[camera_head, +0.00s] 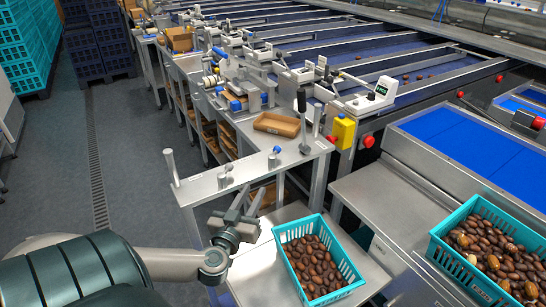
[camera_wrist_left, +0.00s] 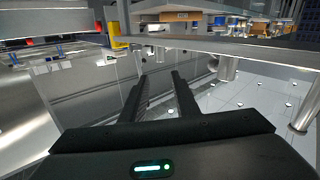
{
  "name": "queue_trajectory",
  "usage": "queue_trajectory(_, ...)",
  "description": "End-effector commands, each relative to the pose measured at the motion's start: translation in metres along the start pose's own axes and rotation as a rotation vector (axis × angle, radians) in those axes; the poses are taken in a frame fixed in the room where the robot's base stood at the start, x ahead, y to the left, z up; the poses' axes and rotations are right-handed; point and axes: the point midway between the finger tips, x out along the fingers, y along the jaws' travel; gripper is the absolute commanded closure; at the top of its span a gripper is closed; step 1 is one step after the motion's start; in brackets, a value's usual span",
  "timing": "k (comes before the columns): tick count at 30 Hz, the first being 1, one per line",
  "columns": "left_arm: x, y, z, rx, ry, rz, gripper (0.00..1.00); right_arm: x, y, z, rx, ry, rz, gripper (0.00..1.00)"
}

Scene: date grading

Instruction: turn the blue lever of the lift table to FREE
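My left gripper (camera_head: 248,204) is in the lower middle of the head view, left of the teal crate of dates and below the narrow steel shelf. Its two dark fingers (camera_wrist_left: 158,98) stand apart in the left wrist view, with nothing between them. A low steel table (camera_head: 372,279) bears the crate; I cannot confirm that it is the lift table. I cannot clearly pick out its blue lever or a FREE marking in either view. A tall dark-handled lever (camera_head: 302,108) stands on the bench behind. My right gripper is not in view.
The teal crate (camera_head: 352,283) is close to my left gripper's right. Another date crate (camera_head: 453,262) stands at the lower right. The steel shelf (camera_head: 212,186) with short posts lies just beyond my gripper. Grey floor (camera_head: 50,165) is clear at the left.

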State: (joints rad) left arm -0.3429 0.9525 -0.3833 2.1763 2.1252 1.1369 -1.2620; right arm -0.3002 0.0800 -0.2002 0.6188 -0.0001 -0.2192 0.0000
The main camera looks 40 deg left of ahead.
Motion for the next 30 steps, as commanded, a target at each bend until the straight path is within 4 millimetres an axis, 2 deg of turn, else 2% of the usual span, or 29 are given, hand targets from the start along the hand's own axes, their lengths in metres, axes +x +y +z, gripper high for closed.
queue_trajectory(8, 0.003, 0.000, -0.001, -0.001, 0.002, 0.001, 0.72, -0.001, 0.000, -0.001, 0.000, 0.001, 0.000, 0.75)
queue_trajectory(14, 0.019, 0.001, -0.002, 0.000, 0.004, 0.001, 0.72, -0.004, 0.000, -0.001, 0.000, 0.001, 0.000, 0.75)
queue_trajectory(20, 0.048, 0.001, -0.003, -0.001, 0.004, 0.001, 0.72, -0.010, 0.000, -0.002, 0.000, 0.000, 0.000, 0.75)
queue_trajectory(30, 0.107, 0.001, -0.003, 0.000, 0.004, 0.000, 0.72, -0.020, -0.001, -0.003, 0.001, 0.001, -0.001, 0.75)
